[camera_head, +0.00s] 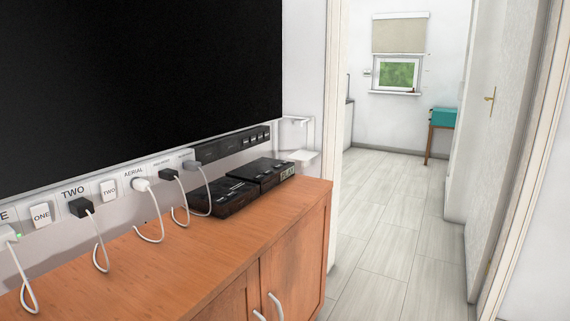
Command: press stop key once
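Two black boxes with small marks on top sit on the wooden cabinet below the big black screen. The nearer box (222,200) is partly behind a white cable, and the farther box (262,173) is by the cabinet's far end. A black strip (230,145) with a row of small keys is on the wall above them. Labels are too small to read, so I cannot tell which key is stop. Neither of my grippers shows in the head view.
The wooden cabinet (190,260) fills the lower left, under the screen (130,80). Several plugs with white cables hang from the wall sockets (75,192). A white bracket (300,155) is beyond the cabinet. Open floor (390,215) leads through a doorway to a teal box (443,116).

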